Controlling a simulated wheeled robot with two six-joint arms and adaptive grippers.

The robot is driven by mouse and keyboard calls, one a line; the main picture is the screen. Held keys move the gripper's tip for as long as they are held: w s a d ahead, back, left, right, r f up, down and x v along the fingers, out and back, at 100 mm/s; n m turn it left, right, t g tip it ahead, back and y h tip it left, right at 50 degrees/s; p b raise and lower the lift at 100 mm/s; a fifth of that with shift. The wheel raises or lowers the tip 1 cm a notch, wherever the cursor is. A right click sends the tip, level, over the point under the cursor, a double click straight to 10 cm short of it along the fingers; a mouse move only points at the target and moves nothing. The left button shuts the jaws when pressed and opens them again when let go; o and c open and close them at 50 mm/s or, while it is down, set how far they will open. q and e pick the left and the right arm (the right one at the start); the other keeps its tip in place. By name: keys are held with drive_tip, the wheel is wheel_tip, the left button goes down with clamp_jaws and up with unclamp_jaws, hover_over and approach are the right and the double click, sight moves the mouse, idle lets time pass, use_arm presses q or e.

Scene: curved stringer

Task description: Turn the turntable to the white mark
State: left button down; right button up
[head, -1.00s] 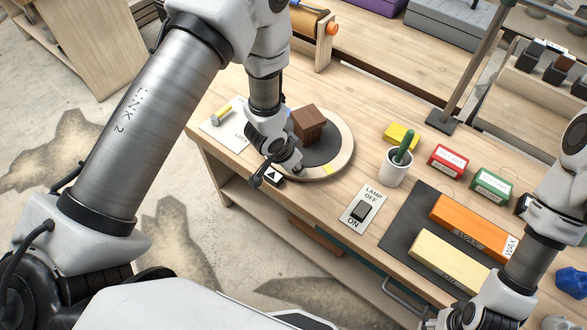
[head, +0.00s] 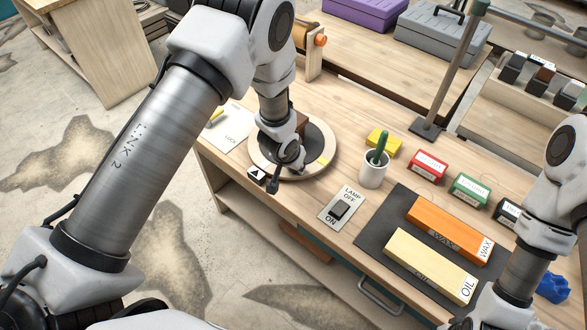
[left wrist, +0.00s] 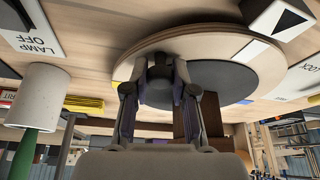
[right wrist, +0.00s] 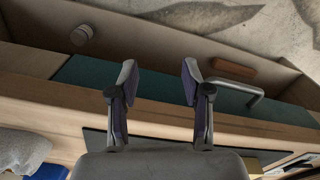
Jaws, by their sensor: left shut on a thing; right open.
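The turntable (head: 330,139) has a pale round rim and a dark grey top, with a yellow mark (head: 323,160) on its right rim. A brown block (head: 303,120) on it is mostly hidden behind my left arm. In the left wrist view, a white mark (left wrist: 256,50) shows on the rim, close beside a fixed block with a black triangle (left wrist: 287,20); that block also shows in the head view (head: 256,174). My left gripper (left wrist: 160,66) is shut on a dark knob (left wrist: 158,93) on the turntable. My right gripper (right wrist: 158,78) is open and empty near the bench's front.
A lamp switch plate (head: 341,208) and a white cup with a green handle (head: 373,172) stand right of the turntable. Orange (head: 450,228) and yellow (head: 430,262) stones lie on a dark mat. A metal post (head: 455,75) rises behind the cup.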

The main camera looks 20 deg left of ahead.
use_arm(q)
drive_tip(key=shift+d, duration=0.1)
idle(0.5)
drive_tip(key=c, duration=0.9)
unclamp_jaws()
drive_tip(key=shift+f, duration=0.1)
drive_tip(key=shift+c, duration=0.2)
drive_tip(key=shift+w, duration=0.15)
drive_tip(key=v, duration=1.2)
drive_tip(key=shift+w, duration=0.1)
